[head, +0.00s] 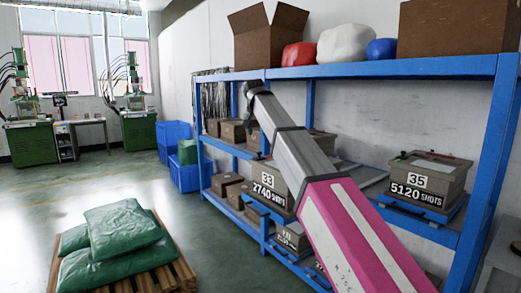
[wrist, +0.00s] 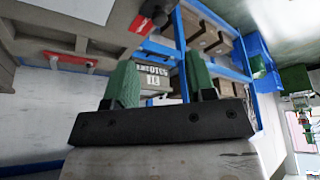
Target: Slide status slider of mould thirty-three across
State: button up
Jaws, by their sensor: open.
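Mould thirty-three (head: 284,201) is a grey-brown box on the middle shelf in the head view, labelled 33 and 2740 SHOTS. My arm crosses in front of it and hides its top and right side, so its status slider cannot be made out there. My gripper shows in the wrist view (wrist: 160,78), its two green fingers wide apart with nothing held between them. A grey mould at the upper left of the wrist view carries a red bar (wrist: 70,61) and a red piece (wrist: 141,23); its number cannot be read.
Mould thirty-five (head: 445,172), labelled 5120 SHOTS, stands at right on the blue rack (head: 390,67). Cardboard boxes and coloured bags fill the top shelf. Smaller boxes sit at left. A pallet with green sacks (head: 115,235) stands on the floor, and blue crates (head: 175,140) stand behind.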

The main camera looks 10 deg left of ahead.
aim_at(259, 155)
jog(key=x, duration=0.9)
jog(key=shift+w+f, duration=0.1)
jog(key=shift+f, duration=0.3)
jog(key=shift+w, duration=0.1)
grip_shut()
